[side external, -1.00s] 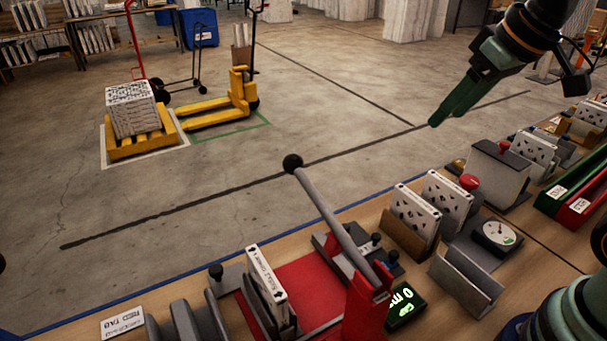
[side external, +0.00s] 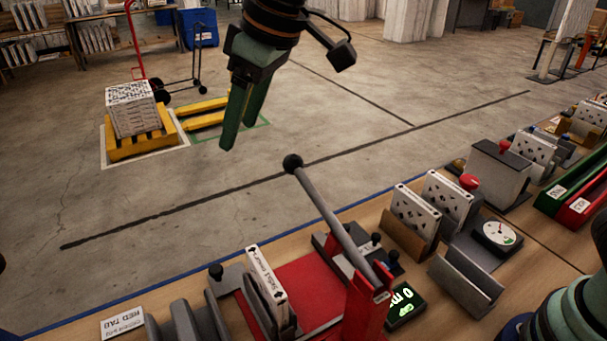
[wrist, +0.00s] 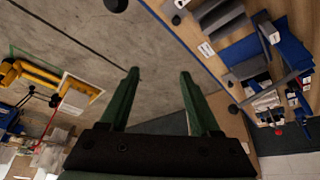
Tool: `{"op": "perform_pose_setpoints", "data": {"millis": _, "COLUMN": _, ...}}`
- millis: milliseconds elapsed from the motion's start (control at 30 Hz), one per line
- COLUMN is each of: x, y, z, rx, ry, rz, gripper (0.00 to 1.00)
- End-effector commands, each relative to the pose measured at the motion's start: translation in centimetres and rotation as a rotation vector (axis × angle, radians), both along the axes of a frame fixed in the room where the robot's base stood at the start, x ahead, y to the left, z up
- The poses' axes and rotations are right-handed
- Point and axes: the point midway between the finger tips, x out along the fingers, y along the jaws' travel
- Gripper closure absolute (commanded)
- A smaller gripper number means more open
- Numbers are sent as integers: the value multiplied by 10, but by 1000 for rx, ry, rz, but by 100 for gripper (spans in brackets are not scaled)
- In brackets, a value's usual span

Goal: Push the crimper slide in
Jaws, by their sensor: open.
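The crimper shows in the side external view as a red stand (side external: 366,306) with a long grey lever (side external: 330,215). The lever is raised and ends in a black ball. A red bed (side external: 312,284) lies left of the stand. A white boxed filter (side external: 266,281) stands upright in a grey holder at the bed's left side. I cannot tell for sure which part is the slide. My green gripper (side external: 238,143) is open and empty, pointing down, above and left of the lever ball and apart from the crimper. Its two fingers (wrist: 158,78) show apart in the wrist view.
Filters in holders (side external: 414,214), a dial gauge (side external: 497,235) and a grey channel block (side external: 466,284) stand further right. A label (side external: 122,322) lies at left. Air around my gripper is clear.

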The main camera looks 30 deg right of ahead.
Motion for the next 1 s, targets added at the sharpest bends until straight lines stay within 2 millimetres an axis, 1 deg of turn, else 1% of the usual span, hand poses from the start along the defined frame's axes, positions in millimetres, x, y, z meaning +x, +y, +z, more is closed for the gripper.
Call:
{"op": "perform_pose_setpoints", "data": {"millis": 33, "x": -1, "y": 12, "z": -4, "rx": -2, "ry": 3, "rz": 21, "gripper": 37}}
{"op": "perform_pose_setpoints", "data": {"millis": 200, "x": -4, "y": 43, "z": -14, "rx": -10, "ry": 8, "rz": 77, "gripper": 37}}
{"op": "perform_pose_setpoints", "data": {"millis": 367, "x": -4, "y": 40, "z": -45, "rx": -11, "ry": 10, "rz": 74, "gripper": 37}}
{"op": "perform_pose_setpoints", "data": {"millis": 400, "x": -4, "y": 40, "z": -56, "rx": -12, "ry": 12, "rz": 73, "gripper": 37}}
{"op": "perform_pose_setpoints", "data": {"millis": 467, "x": -4, "y": 40, "z": -70, "rx": -12, "ry": 11, "rz": 72, "gripper": 37}}
{"op": "perform_pose_setpoints", "data": {"millis": 500, "x": -4, "y": 40, "z": -82, "rx": -14, "ry": 12, "rz": 72, "gripper": 37}}
{"op": "perform_pose_setpoints", "data": {"millis": 567, "x": -4, "y": 40, "z": -98, "rx": -13, "ry": 11, "rz": 72, "gripper": 37}}
{"op": "perform_pose_setpoints", "data": {"millis": 600, "x": -4, "y": 40, "z": -110, "rx": -14, "ry": 12, "rz": 72, "gripper": 37}}
{"op": "perform_pose_setpoints", "data": {"millis": 667, "x": -5, "y": 40, "z": -125, "rx": -13, "ry": 12, "rz": 71, "gripper": 37}}
{"op": "perform_pose_setpoints", "data": {"millis": 700, "x": -5, "y": 40, "z": -138, "rx": -13, "ry": 12, "rz": 71, "gripper": 37}}
{"op": "perform_pose_setpoints", "data": {"millis": 800, "x": -4, "y": 40, "z": -161, "rx": -12, "ry": 11, "rz": 71, "gripper": 37}}
{"op": "perform_pose_setpoints", "data": {"millis": 900, "x": -4, "y": 40, "z": -175, "rx": -10, "ry": 9, "rz": 71, "gripper": 37}}
{"op": "perform_pose_setpoints", "data": {"millis": 1000, "x": -2, "y": 42, "z": -182, "rx": -9, "ry": 7, "rz": 72, "gripper": 37}}
